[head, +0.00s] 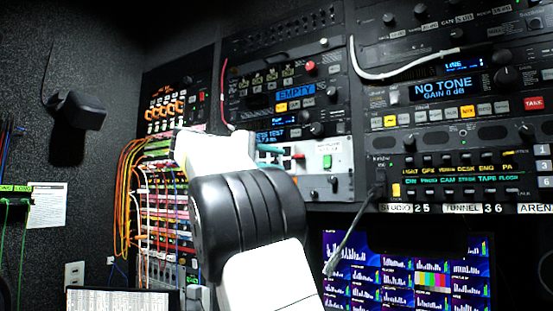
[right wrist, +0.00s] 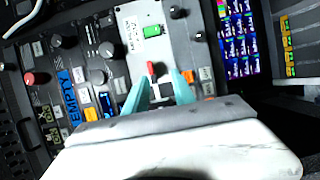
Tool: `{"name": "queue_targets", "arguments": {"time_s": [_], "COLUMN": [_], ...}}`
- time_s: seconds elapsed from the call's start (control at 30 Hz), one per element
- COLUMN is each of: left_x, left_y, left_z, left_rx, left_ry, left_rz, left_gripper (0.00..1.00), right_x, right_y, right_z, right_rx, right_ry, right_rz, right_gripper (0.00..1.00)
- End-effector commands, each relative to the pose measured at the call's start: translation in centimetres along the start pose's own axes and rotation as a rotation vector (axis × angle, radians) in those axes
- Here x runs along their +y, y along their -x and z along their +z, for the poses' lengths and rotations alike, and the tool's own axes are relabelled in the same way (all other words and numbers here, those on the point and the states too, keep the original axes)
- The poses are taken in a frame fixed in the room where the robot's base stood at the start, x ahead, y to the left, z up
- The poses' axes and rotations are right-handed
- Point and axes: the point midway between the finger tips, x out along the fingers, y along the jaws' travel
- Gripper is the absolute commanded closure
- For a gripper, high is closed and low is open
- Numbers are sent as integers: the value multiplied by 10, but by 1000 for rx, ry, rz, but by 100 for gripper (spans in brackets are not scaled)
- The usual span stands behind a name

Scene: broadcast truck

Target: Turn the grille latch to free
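My right gripper (head: 280,151) reaches to a pale panel (head: 341,181) in the equipment rack. In the right wrist view, its teal fingers (right wrist: 164,88) are apart, pointing at the same pale panel (right wrist: 136,35). A small red lever (right wrist: 152,69) shows between the fingertips, close to the left one; I cannot tell whether they touch. No part is clearly marked as the grille latch, and I cannot tell whether this lever is it. My white and black right wrist hides part of the rack in the head view. My left gripper is not in view.
A green switch (head: 327,161) sits on the panel, right of the gripper. Knobs and a blue "EMPTY" display (head: 294,91) are above. Coloured cables (head: 128,190) hang at the left. A grey cable (head: 350,236) hangs before the monitor (head: 400,283) at lower right.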

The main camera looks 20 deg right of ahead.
Motion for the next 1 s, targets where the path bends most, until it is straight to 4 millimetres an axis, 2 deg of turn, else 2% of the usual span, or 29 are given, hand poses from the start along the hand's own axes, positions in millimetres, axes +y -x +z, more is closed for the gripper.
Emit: {"name": "queue_targets", "arguments": {"time_s": [0.07,0.17,0.5,0.63,0.97,1.0], "left_x": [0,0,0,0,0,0], "left_y": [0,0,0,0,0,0], "left_z": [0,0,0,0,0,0], "left_rx": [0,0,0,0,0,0], "left_ry": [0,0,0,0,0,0], "left_rz": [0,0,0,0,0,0], "left_gripper": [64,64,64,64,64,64], "right_x": [12,16,17,18,18,18], "right_y": [11,7,-47,-59,-65,-64], "right_z": [0,2,2,2,2,2], "right_rx": [-12,-18,-17,-16,-13,-13], "right_ry": [-6,-8,-7,-8,-7,-7], "right_rz": [40,52,49,48,48,48], "right_gripper": [69,69,69,69,69,73]}}
